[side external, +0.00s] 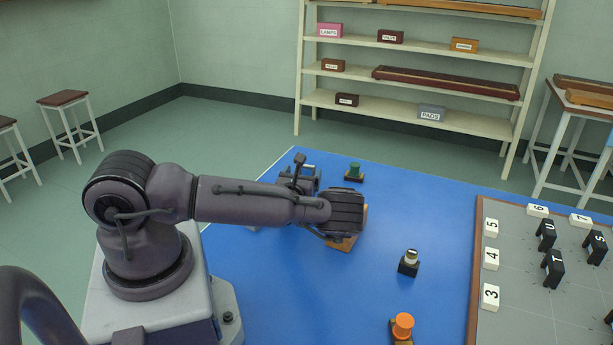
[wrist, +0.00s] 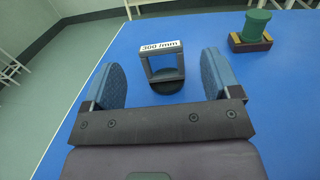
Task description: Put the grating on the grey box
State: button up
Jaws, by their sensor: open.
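The grating (wrist: 167,75) is a small dark square frame on a round black base, with a white label reading "300 /mm" on top. It stands upright on the blue table in the wrist view. My gripper (wrist: 160,82) is open, with one blue-padded finger to each side of the grating in the picture. I see no contact; how far the fingers reach around it is unclear. In the side view the grating is largely hidden by my arm.
A green knobbed piece (side external: 354,170) stands behind my wrist, and also right in the wrist view (wrist: 250,30). A tan block (side external: 343,242) lies below my wrist. A white-topped black piece (side external: 409,263) and an orange knob (side external: 402,326) stand nearer. A numbered board (side external: 540,300) is at right.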

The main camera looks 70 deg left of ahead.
aim_at(306, 167)
jog(key=shift+x, duration=3.15)
jog(key=c, duration=1.1)
